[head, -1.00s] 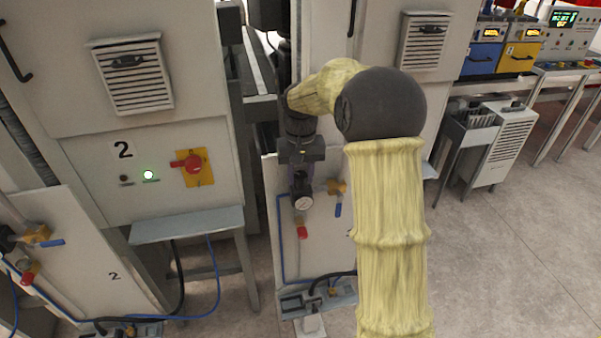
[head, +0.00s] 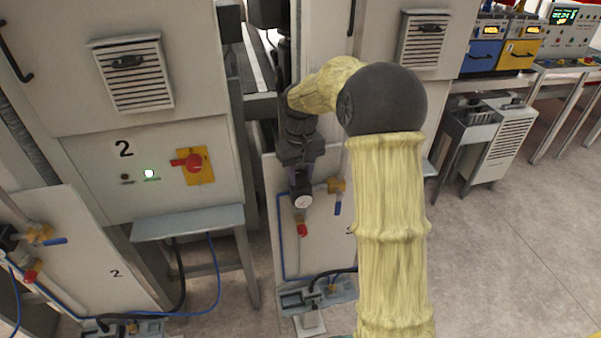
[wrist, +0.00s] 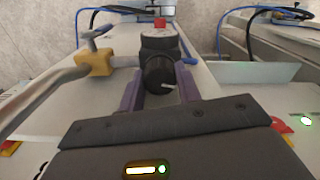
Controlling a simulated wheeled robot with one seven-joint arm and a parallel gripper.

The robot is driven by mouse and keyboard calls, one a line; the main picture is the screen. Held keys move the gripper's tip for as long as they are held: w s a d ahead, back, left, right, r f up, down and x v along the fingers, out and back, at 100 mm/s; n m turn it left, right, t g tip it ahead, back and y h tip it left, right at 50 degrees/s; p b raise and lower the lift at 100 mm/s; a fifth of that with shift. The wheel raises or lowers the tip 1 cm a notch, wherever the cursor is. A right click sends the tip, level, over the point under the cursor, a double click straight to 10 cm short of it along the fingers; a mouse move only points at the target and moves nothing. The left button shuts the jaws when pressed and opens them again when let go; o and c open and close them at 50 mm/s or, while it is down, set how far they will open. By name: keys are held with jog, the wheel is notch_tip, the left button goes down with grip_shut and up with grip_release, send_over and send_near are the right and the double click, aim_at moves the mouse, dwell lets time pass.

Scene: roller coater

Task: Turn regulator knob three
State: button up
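The pressure regulator with a white round gauge (head: 303,202) is on the lower panel right of the panel marked 2; a number beside it is mostly hidden by my arm. In the wrist view its black knob (wrist: 159,76) with a small light mark faces the camera. My gripper (wrist: 160,84) has its two purple fingers on either side of the knob, and it looks open with narrow gaps. In the head view my gripper (head: 301,176) is just above the gauge, and the knob is hidden behind it.
A brass fitting with a blue lever (head: 337,195) is right of the regulator, and a red-tipped valve (head: 302,228) is below it. A grey shelf (head: 188,223) and a red switch (head: 193,163) are to the left. Open floor (head: 490,245) is at the right.

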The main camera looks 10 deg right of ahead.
aim_at(301, 173)
jog(key=o, duration=0.4)
notch_tip(301, 173, up, 18)
jog(key=b, duration=0.2)
jog(key=shift+f, duration=0.25)
